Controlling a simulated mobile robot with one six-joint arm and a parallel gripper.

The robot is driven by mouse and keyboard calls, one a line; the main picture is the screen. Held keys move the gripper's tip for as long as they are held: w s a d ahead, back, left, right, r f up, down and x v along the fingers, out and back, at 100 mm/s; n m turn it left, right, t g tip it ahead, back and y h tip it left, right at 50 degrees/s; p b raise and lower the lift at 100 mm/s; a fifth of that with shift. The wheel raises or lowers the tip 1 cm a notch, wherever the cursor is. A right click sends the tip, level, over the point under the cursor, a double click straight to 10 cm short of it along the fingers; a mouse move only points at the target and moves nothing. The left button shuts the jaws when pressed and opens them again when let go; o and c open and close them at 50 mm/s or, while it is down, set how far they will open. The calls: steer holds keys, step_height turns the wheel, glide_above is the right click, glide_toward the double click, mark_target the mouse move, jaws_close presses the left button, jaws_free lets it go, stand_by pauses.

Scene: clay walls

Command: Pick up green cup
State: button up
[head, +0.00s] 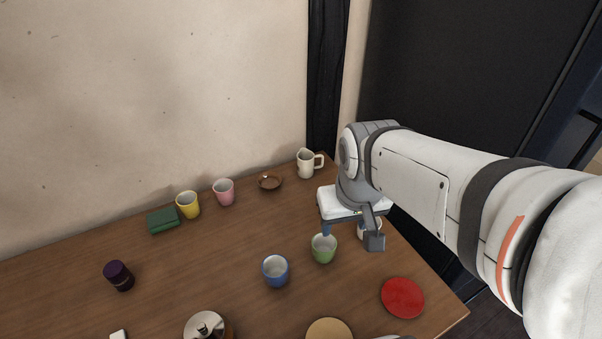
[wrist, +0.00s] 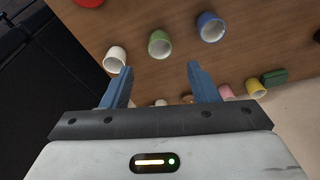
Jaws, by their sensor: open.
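The green cup (head: 323,249) stands upright on the wooden table, right of the blue cup (head: 275,270). In the wrist view the green cup (wrist: 160,44) is beyond the open fingertips, roughly in line with the gap between them. My gripper (head: 349,234) is open and empty, above the table and close to the green cup in the head view. In the wrist view my gripper (wrist: 160,72) shows both blue fingers spread apart with nothing between them. A white cup (wrist: 115,59) is near the left finger; in the head view it is partly hidden behind my gripper.
A red plate (head: 403,297) lies near the right table edge. A cream mug (head: 308,163), brown saucer (head: 270,182), pink cup (head: 224,192), yellow cup (head: 188,204) and green box (head: 163,220) line the wall side. A dark jar (head: 119,275) stands left; the table's middle is clear.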

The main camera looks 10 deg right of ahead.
steer(key=o, duration=0.6)
steer(key=w+f, duration=0.2)
steer(key=w+f+n+g+p, duration=0.1)
steer(key=w+f, duration=0.1)
steer(key=w, duration=0.1)
steer(key=w+f+n, duration=0.1)
steer(key=w+f, duration=0.1)
steer(key=w, duration=0.1)
steer(key=shift+d+p, duration=0.35)
steer(key=shift+d, duration=0.05)
steer(key=shift+o, duration=0.7)
steer(key=w+f+n+g+p, duration=0.1)
steer(key=w+f, duration=0.4)
steer(key=f, duration=0.6)
steer(key=shift+d+f+n+g, duration=0.15)
steer(key=shift+f+n+g, duration=0.15)
steer(key=shift+n, duration=0.4)
steer(key=p, duration=0.1)
glide_above(324, 244)
steer(key=s, duration=0.3)
steer(key=f, duration=0.7)
steer(key=shift+w+a, duration=0.2)
steer(key=shift+a, duration=0.2)
steer(key=shift+f, duration=0.7)
